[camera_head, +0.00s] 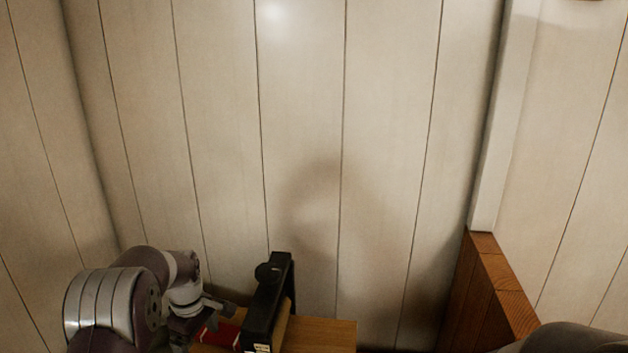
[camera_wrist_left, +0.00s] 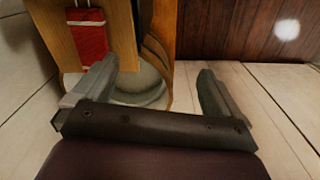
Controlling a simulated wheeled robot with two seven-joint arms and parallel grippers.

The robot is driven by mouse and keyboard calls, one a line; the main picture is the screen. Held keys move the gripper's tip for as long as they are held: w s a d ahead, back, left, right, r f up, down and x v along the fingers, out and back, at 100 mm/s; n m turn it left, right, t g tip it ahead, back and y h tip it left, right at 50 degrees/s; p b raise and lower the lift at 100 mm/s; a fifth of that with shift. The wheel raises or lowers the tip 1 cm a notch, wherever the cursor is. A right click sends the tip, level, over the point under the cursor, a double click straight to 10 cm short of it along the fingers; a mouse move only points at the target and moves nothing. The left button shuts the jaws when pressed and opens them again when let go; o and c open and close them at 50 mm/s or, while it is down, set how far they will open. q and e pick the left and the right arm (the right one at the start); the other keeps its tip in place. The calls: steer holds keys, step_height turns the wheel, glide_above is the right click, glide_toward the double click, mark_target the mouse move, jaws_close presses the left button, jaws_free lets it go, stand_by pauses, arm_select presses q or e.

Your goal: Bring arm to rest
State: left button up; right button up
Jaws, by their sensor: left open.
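My left arm comes in at the lower left of the head view. In the left wrist view my left gripper (camera_wrist_left: 155,75) has its two fingers wide apart with nothing between them. In that view a wooden board (camera_wrist_left: 66,18) with a red block-like thing (camera_wrist_left: 87,38) lies beyond the left finger. The same wooden surface (camera_head: 318,335) shows low in the head view, right of the arm. My right gripper is not in view.
A tall black object (camera_head: 265,312) with a round knob stands on the wooden surface, close to my left arm. Pale plank walls (camera_head: 300,130) rise behind. A reddish wooden partition (camera_head: 490,285) stands at the lower right. A pale floor (camera_wrist_left: 270,120) shows in the wrist view.

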arm_select(q)
steer(key=s+d+m+b, duration=0.1)
steer(key=s+d+m, duration=0.2)
steer(key=s+m, duration=0.4)
steer(key=s+d+m+t+b, duration=0.1)
steer(key=s+d+m, duration=0.3)
steer(key=s, duration=1.2)
steer(key=m+b, duration=0.1)
steer(key=m, duration=0.2)
steer(key=shift+s+f, duration=0.15)
steer(key=shift+s, duration=0.05)
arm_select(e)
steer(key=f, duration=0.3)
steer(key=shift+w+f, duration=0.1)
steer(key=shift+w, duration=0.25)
arm_select(q)
steer(key=shift+s, duration=0.15)
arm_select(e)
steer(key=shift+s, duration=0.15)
